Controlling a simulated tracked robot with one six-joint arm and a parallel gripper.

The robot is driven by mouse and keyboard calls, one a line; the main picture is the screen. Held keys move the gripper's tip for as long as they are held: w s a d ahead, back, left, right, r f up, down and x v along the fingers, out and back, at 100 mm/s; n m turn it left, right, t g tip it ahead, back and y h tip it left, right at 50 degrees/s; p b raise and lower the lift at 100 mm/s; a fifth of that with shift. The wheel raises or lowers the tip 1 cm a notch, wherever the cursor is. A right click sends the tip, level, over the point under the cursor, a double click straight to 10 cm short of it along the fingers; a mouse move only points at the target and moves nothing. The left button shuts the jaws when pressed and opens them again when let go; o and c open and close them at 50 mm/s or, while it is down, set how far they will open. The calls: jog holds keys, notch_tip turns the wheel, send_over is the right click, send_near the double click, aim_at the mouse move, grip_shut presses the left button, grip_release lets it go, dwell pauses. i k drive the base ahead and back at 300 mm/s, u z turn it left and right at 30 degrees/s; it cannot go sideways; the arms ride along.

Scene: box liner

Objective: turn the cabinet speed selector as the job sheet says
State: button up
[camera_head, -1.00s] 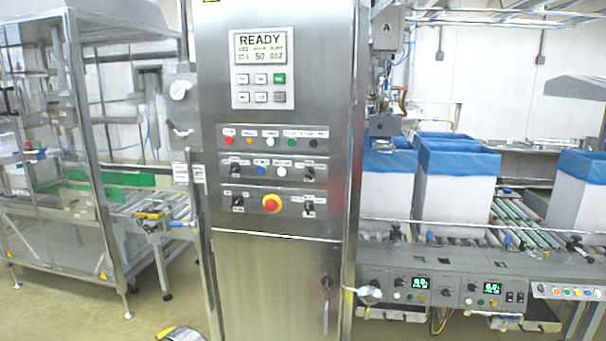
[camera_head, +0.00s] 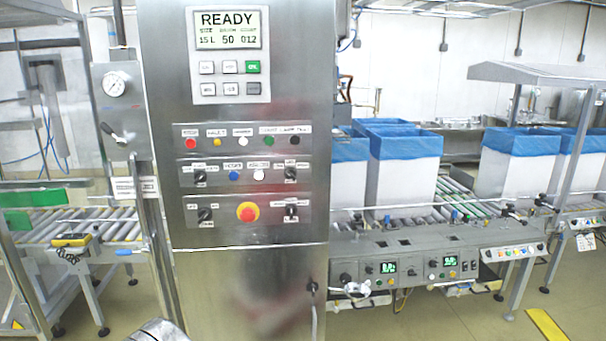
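The steel control cabinet (camera_head: 240,285) stands in the centre of the view. Its display (camera_head: 228,29) reads READY, with a line "15 L 50 012". The front carries several black rotary selectors: an upper left one (camera_head: 199,177), an upper right one (camera_head: 290,174), a lower left one (camera_head: 205,214) and a lower right one (camera_head: 291,210). Their labels are too small to read, so I cannot tell which is the speed selector. No job sheet is readable. My gripper is not in view.
A red emergency stop (camera_head: 247,212) sits between the lower selectors. Left are a gauge (camera_head: 114,84), a lever and a roller conveyor (camera_head: 80,225). Right, blue-lined white boxes (camera_head: 405,190) stand on rollers behind a control panel (camera_head: 420,262). A yellow floor strip (camera_head: 548,324) lies lower right.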

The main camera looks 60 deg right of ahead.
aim_at(290, 173)
jog(key=z, duration=0.65)
jog(key=i, duration=0.85)
jog(key=z, duration=0.6)
